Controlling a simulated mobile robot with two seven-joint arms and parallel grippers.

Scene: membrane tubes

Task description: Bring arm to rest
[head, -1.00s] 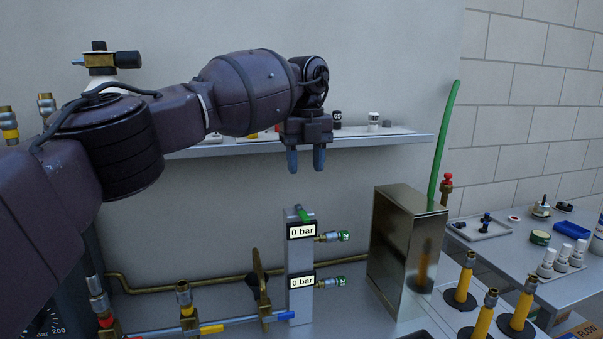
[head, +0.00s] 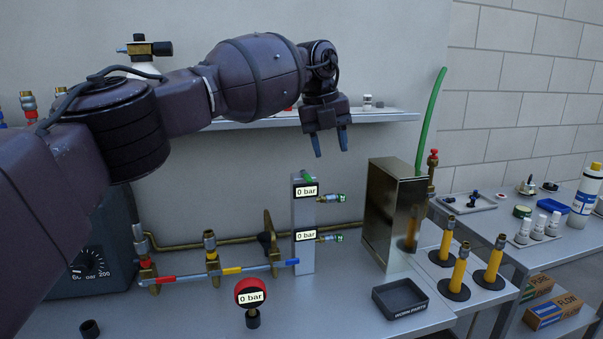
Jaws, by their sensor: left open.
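My left arm comes in from the left and reaches across the upper middle of the head view. My left gripper (head: 331,143) points down with its two fingers apart and nothing between them. It hangs in front of the wall shelf, above and a little right of the grey block with two "0 bar" displays (head: 304,215). The gripper looks clear of the things below it. My right gripper is not in view.
A brass-coloured metal box (head: 384,212) with a green tube (head: 431,120) behind it stands right of the block. Yellow tubes (head: 459,268) stand on black bases further right. A worn-parts tray (head: 400,299) and red-capped gauge (head: 251,292) are at the front. A side table (head: 478,220) holds small parts.

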